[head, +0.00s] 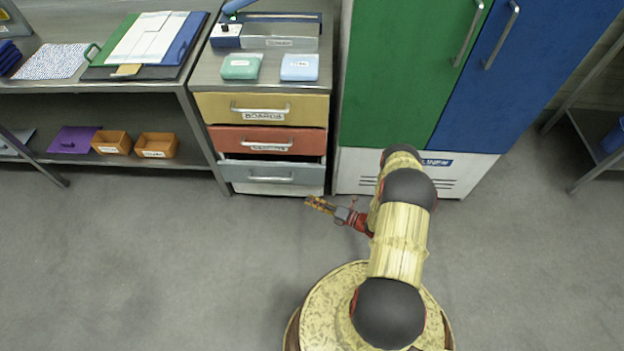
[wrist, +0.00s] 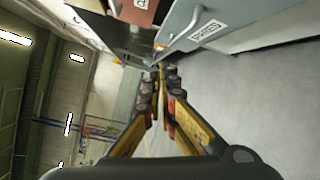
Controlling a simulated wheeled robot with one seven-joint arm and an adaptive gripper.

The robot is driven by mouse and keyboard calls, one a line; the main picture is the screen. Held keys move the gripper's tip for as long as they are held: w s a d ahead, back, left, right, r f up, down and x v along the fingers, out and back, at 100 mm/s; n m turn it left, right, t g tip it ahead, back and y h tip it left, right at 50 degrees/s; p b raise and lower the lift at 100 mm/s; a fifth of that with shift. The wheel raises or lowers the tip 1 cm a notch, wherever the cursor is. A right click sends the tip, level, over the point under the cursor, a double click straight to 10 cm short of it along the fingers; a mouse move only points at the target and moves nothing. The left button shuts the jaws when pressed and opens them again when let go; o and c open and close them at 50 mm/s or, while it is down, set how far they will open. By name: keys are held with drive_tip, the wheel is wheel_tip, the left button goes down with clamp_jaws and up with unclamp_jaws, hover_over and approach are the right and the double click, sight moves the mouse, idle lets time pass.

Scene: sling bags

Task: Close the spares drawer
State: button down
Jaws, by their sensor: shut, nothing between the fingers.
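The spares drawer is the grey-blue bottom drawer (head: 240,172) of the drawer unit in the head view. It stands open, pulled out, with a dark gap above and behind its front. Its grey front (wrist: 235,12), bar handle and white label also show at the top of the wrist view. My gripper (head: 309,201) is shut and empty, low above the floor, just in front of the drawer's right end. In the wrist view its fingertips (wrist: 160,68) meet below the handle's end. I cannot tell whether they touch the drawer.
The red drawer (head: 225,139) and yellow boards drawer (head: 215,107) above look closed. A green and blue cabinet (head: 400,75) stands to the right. A shelf bench (head: 110,87) stands to the left. The grey floor (head: 150,260) in front is clear.

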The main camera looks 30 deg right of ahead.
drive_tip(key=s+d+m+t+h, duration=0.25)
drive_tip(key=d+m+h, duration=0.25)
drive_tip(key=d+m, duration=0.25)
drive_tip(key=b, duration=0.4)
approach(307, 167)
drive_tip(key=w+a, duration=0.2)
drive_tip(key=w, duration=0.1)
drive_tip(key=shift+w+d+m+h, duration=0.3)
drive_tip(key=shift+w+m, duration=0.05)
drive_tip(key=shift+w, duration=0.3)
